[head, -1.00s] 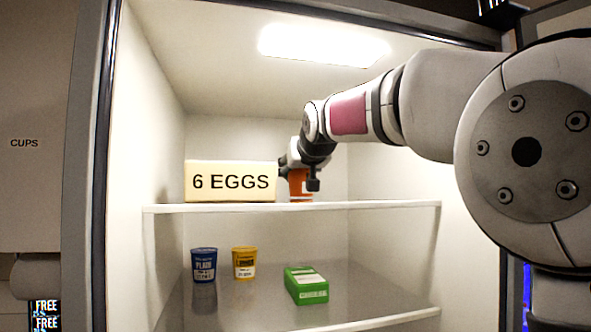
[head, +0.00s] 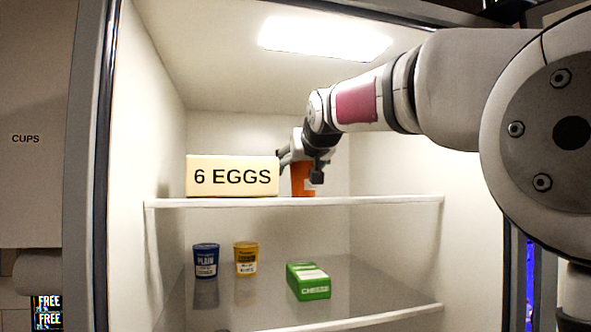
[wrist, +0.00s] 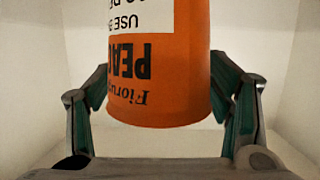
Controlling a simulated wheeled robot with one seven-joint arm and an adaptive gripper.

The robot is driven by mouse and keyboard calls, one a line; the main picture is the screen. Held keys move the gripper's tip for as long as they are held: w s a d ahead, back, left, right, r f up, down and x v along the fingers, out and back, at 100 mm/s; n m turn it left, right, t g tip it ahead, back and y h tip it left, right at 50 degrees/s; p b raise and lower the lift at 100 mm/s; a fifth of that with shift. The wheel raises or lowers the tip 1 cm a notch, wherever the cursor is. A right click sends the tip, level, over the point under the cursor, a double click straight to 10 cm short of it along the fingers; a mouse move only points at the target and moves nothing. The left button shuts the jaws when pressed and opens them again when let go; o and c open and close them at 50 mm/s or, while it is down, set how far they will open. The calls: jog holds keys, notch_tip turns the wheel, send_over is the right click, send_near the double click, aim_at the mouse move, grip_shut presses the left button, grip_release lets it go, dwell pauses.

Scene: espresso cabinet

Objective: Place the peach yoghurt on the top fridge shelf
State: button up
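The peach yoghurt (head: 301,181) is an orange pot with a white label. It is upright on the top shelf (head: 390,201), right of the egg box, and its base appears level with the shelf. In the wrist view the pot (wrist: 165,90) fills the middle, its printing upside down. My gripper (head: 303,172) is at the pot, with one finger on each side of it. In the wrist view the pot hides the fingertips, so I cannot tell whether they press on it or stand slightly apart.
The "6 EGGS" box (head: 232,177) stands close on the left. On the lower shelf are a blue plain yoghurt (head: 206,261), a yellow pot (head: 246,259) and a green cheese box (head: 308,282). The top shelf is free to the right.

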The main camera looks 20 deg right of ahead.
jog(key=b+v, duration=0.1)
jog(key=v, duration=0.9)
jog(key=shift+s+r+b, duration=0.1)
jog(key=shift+s+b, duration=0.1)
jog(key=shift+b, duration=0.1)
jog(key=shift+s, duration=0.15)
